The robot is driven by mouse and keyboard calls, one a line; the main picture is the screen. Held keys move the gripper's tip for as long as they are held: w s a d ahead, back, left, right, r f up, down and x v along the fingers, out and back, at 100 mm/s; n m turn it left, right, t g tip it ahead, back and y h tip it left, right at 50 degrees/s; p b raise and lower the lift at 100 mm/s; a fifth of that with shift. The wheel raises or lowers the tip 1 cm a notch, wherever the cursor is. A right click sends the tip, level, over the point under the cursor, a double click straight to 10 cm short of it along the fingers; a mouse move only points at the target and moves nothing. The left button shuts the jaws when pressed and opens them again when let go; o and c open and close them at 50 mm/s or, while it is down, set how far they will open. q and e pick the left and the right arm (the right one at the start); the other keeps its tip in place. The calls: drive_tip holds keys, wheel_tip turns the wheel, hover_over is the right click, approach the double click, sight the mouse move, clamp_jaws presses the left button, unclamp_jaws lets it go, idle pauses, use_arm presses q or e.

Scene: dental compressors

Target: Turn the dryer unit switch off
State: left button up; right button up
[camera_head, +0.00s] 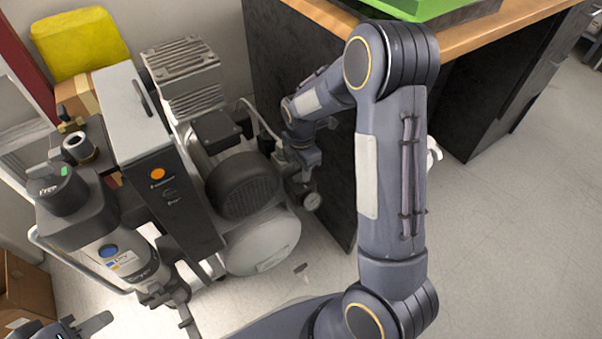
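A tall narrow box with a grey top (128,108) and black front panel (186,212) stands left of centre. An orange round light or button (158,173) is on this panel, with small lettering and a dark spot, perhaps a switch, below it. A grey cylinder unit (118,258) with a label and blue round spot stands at its left; its black cap (62,190) has a green mark. Which part is the dryer switch is unclear. My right gripper (300,183) is beside the compressor, near a gauge; its fingers are unclear. My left gripper (92,324) is at the bottom left, partly cut off.
A compressor motor (243,185) and white tank (262,244) stand right of the box. A round gauge (311,201) is near the tank. A wood-topped desk (505,27) with black sides is behind my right arm. A yellow bin (80,43) is at the back left. Floor at right is clear.

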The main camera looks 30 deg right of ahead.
drive_tip(key=shift+f, duration=0.65)
clamp_jaws()
